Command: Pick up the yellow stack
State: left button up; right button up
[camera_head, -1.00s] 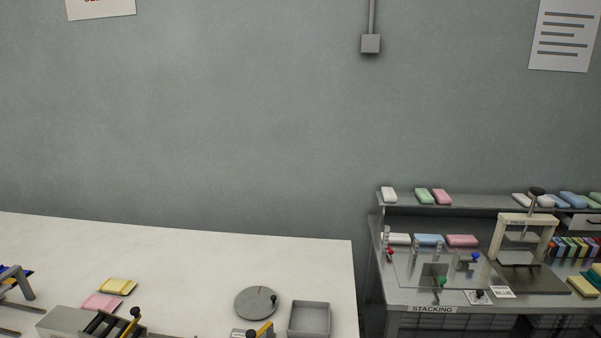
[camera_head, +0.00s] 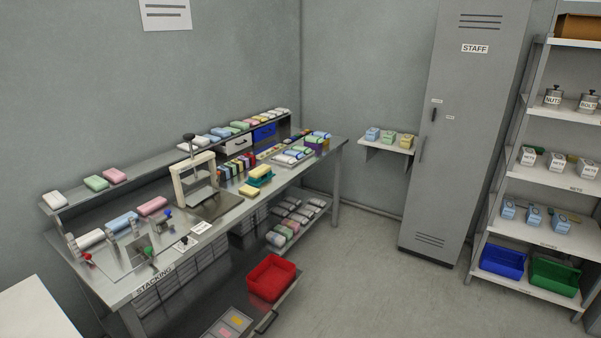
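On the stacking bench, yellow pieces (camera_head: 260,171) sit on a teal holder, right of the white-framed press. A flat yellow piece (camera_head: 248,190) lies just in front of them. They are small here, and I cannot tell how many layers they have or which of them is the yellow stack. Neither of my grippers is in view.
The stacking bench (camera_head: 118,283) runs along the wall with a press (camera_head: 194,183) on it. A red bin (camera_head: 271,277) is below. A locker (camera_head: 461,130), a shelf rack (camera_head: 532,190) and a small wall shelf (camera_head: 387,145) stand right. Floor (camera_head: 390,295) is clear.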

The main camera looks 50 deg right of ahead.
aim_at(259, 172)
jog(key=z, duration=1.45)
jog(key=i+l+z, duration=0.2)
jog(key=i, duration=0.15)
jog(key=i+z, duration=0.2)
jog(key=i, duration=0.2)
jog(key=i+z, duration=0.2)
jog(key=i, duration=1.45)
jog(key=i+l+u, duration=0.1)
jog(key=i+u, duration=0.15)
jog(key=i, duration=0.2)
jog(key=i+l+u, duration=0.25)
jog(key=i, duration=0.2)
jog(key=i+l+u, duration=0.25)
jog(key=i, duration=0.2)
jog(key=i+l+u, duration=0.55)
jog(key=j, duration=0.1)
